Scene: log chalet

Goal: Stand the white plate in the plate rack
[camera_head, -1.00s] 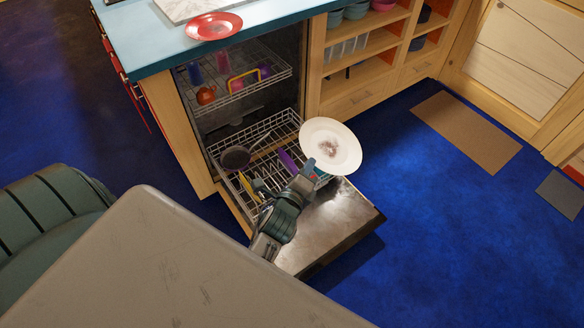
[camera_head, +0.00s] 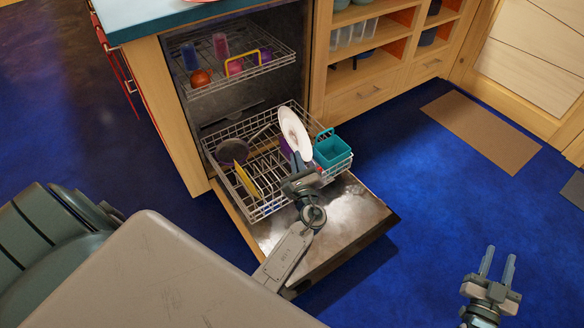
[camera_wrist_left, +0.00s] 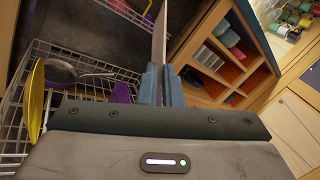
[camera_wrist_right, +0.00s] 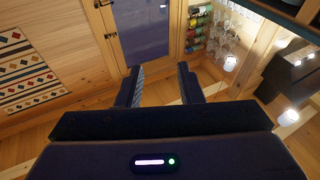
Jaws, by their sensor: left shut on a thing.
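The white plate (camera_head: 294,131) is tilted nearly on edge above the right part of the lower dishwasher rack (camera_head: 267,208), a pulled-out wire basket. My left gripper (camera_head: 298,162) is shut on the plate's lower edge. In the left wrist view the plate (camera_wrist_left: 160,38) shows as a thin upright edge between the fingers. Whether its lower edge touches the rack wires is hidden by the gripper. My right gripper (camera_head: 497,262) is open and empty over the blue floor, far right of the rack; its spread fingers also show in the right wrist view (camera_wrist_right: 158,88).
The lower rack holds a dark pan (camera_head: 232,151), a yellow plate (camera_head: 246,180), a purple item (camera_wrist_left: 121,92) and a teal caddy (camera_head: 329,152) close right of the white plate. The open dishwasher door (camera_head: 345,213) lies below. The upper rack (camera_head: 237,70) holds cups.

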